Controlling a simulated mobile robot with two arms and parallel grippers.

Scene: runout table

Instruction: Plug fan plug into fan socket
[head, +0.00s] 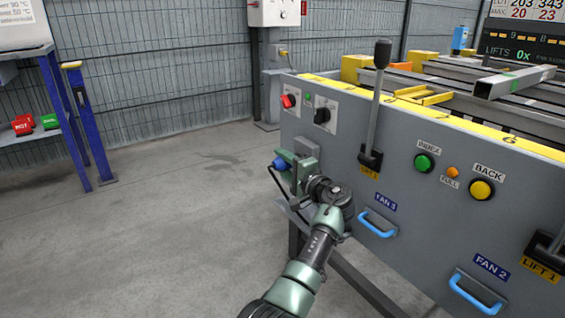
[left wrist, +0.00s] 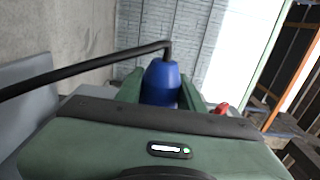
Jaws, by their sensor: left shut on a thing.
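The blue fan plug (head: 279,164) is at the left end of the grey control panel (head: 340,185) in the head view. My left gripper (head: 288,160) is shut around it. In the left wrist view the blue plug (left wrist: 161,84) sits between the two green fingers, with a black cable running from its end off to the left. I cannot make out the fan socket; my gripper and wrist cover that part of the panel. Whether the plug touches the panel cannot be told. My right gripper is not in view.
Above the gripper are a red switch (head: 289,101) and a black switch (head: 322,116). A tall lever (head: 376,100) stands to their right. Blue handles (head: 377,224) stick out lower right. A blue-legged stand (head: 80,120) is far left; the floor between is clear.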

